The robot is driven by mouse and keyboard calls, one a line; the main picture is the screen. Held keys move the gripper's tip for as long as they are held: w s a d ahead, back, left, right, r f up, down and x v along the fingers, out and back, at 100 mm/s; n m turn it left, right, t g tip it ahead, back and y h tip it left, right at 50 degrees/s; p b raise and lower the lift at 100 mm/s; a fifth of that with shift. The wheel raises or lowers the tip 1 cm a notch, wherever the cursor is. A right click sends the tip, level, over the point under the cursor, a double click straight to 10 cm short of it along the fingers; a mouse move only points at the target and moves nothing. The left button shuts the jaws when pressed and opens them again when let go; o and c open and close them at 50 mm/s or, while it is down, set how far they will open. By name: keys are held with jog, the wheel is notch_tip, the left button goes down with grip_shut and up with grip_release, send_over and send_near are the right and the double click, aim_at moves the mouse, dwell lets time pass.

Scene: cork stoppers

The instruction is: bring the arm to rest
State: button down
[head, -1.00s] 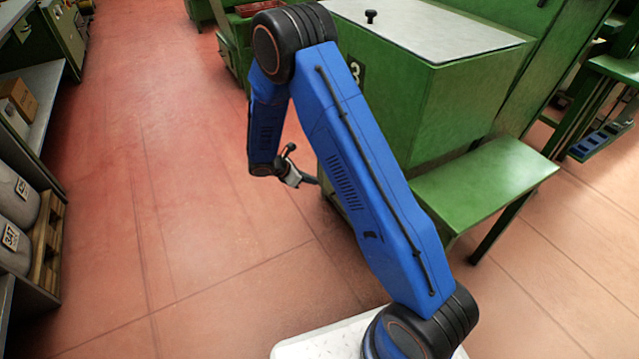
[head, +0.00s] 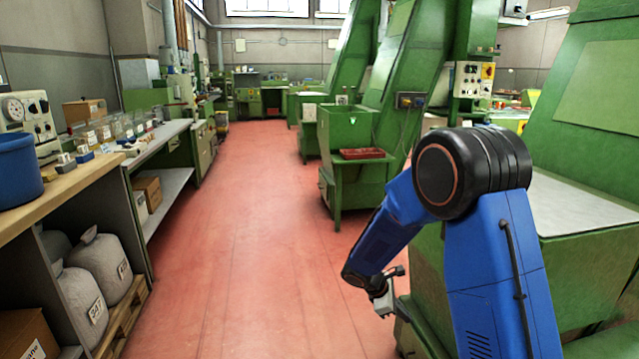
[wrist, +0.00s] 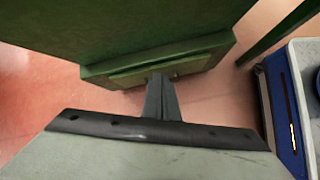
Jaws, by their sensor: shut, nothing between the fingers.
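My blue arm stands at the right of the head view, folded at a black elbow joint, with its forearm hanging down to the left. My gripper (head: 388,303) hangs at the forearm's lower end, beside the green machine at the right, in clear air or close to it; the gap is hard to judge. In the wrist view the dark fingers (wrist: 158,82) are together with nothing between them. They point towards the lower part of a green machine body (wrist: 130,30).
A green machine with a pale top (head: 580,205) stands close at the right. A workbench (head: 70,195) with a blue tub (head: 18,170) and sacks (head: 95,270) lines the left. A red tray (head: 362,154) sits on a machine ahead. The red floor aisle (head: 250,250) between is clear.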

jog(key=s+d+r+m+y, duration=0.2)
jog(key=s+r+m, duration=0.2)
jog(key=s+r, duration=0.45)
jog(key=s+d+r+m+y, duration=0.2)
jog(key=s+d+r+m, duration=0.15)
jog(key=s+r, duration=0.5)
jog(key=s+a+r+m+t+y, duration=0.1)
jog(key=s+r+m+t, duration=0.1)
jog(key=s, duration=0.8)
jog(key=s+a+r+m+t+y, duration=0.1)
jog(key=s+a+r+m+y, duration=0.1)
jog(key=s+r+m, duration=0.3)
jog(key=shift+s+m+t+y, duration=0.35)
jog(key=shift+s+m, duration=0.3)
jog(key=shift+s, duration=1.7)
jog(key=shift+r, duration=0.1)
